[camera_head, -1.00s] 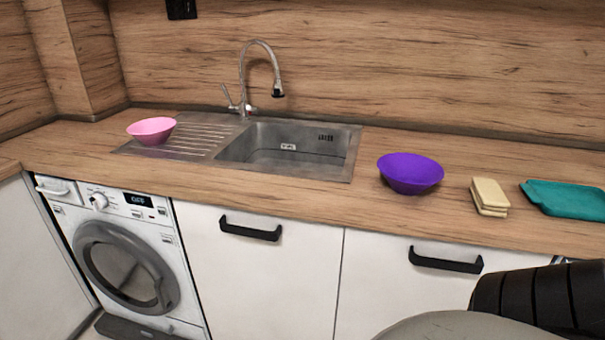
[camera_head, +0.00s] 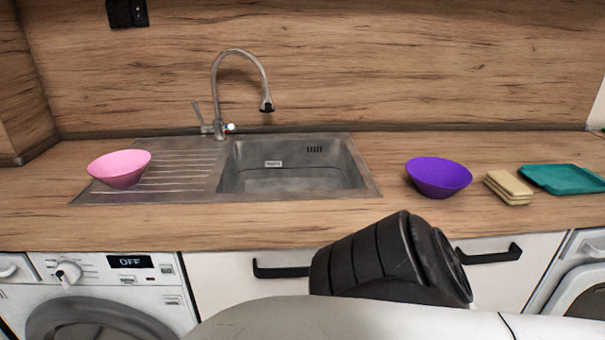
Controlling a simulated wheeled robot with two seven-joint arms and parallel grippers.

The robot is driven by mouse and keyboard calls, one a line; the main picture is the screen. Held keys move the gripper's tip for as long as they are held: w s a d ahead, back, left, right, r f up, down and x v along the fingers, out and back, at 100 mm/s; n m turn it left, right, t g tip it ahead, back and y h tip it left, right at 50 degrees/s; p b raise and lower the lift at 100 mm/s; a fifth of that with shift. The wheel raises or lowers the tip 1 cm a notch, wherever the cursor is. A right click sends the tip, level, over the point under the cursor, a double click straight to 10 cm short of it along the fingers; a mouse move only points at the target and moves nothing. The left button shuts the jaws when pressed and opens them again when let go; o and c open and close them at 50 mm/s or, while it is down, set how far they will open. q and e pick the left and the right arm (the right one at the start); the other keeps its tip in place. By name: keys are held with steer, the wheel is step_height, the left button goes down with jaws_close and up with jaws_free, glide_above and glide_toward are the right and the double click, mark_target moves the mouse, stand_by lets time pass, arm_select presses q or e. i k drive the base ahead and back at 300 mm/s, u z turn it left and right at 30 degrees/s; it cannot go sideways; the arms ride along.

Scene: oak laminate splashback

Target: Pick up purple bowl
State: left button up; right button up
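The purple bowl (camera_head: 439,178) sits upright on the wooden counter, to the right of the sink. It looks empty and nothing touches it. One of my arms crosses the bottom of the view, with a black ribbed joint in front of the cabinet doors, below and to the left of the bowl. Neither gripper shows in this view, so I cannot see their fingers.
A pink bowl (camera_head: 119,168) stands on the drainboard left of the metal sink (camera_head: 290,170). A tall faucet (camera_head: 240,90) rises behind the sink. Beige sponges (camera_head: 508,187) and a teal tray (camera_head: 563,179) lie right of the purple bowl. Counter space in front is narrow.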

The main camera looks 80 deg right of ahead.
mark_target(436, 178)
steer(key=i, duration=0.3)
steer(key=z, duration=1.1)
